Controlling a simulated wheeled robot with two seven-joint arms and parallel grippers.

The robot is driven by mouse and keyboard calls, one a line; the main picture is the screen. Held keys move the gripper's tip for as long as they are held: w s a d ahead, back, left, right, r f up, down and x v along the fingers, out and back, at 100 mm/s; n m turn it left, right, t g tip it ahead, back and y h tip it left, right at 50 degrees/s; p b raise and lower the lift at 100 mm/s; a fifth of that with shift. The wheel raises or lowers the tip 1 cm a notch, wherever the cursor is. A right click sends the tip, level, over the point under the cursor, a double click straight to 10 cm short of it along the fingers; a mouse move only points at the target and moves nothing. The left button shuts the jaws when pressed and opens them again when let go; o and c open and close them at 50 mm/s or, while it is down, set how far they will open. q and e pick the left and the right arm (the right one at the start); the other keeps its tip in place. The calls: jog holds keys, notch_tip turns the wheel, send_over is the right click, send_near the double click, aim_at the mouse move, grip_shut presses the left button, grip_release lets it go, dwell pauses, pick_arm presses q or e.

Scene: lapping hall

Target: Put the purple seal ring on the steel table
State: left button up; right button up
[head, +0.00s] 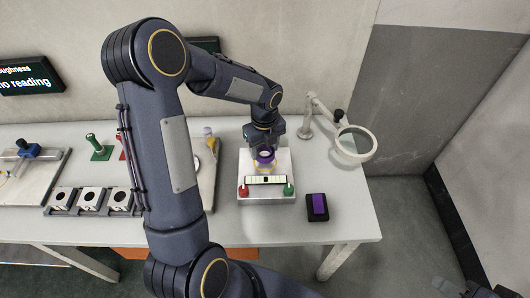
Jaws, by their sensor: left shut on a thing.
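My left gripper (264,146) points down over a pale block-shaped station (247,167) on the long grey table. It is shut on the purple seal ring (265,157), which shows just under the fingers. A yellow marking shows around and below the ring, on or above the station's top. I cannot tell whether the ring touches that top. The station has a light strip with a dark square, a red knob at its front left and a green knob at its front right. My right gripper (468,287) is partly in view at the bottom right, away from the table; its opening is unclear.
A black block with a purple top (318,205) stands right of the station. A ring-shaped magnifier lamp (354,145) stands behind it. Fixtures with round holes (90,198) and a green stamp-like tool (98,148) are at left. My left arm hides the table's middle.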

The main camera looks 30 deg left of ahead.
pick_arm(q)
jog(key=shift+w+f, duration=0.15)
jog(key=shift+f, duration=1.7)
jog(key=o, duration=1)
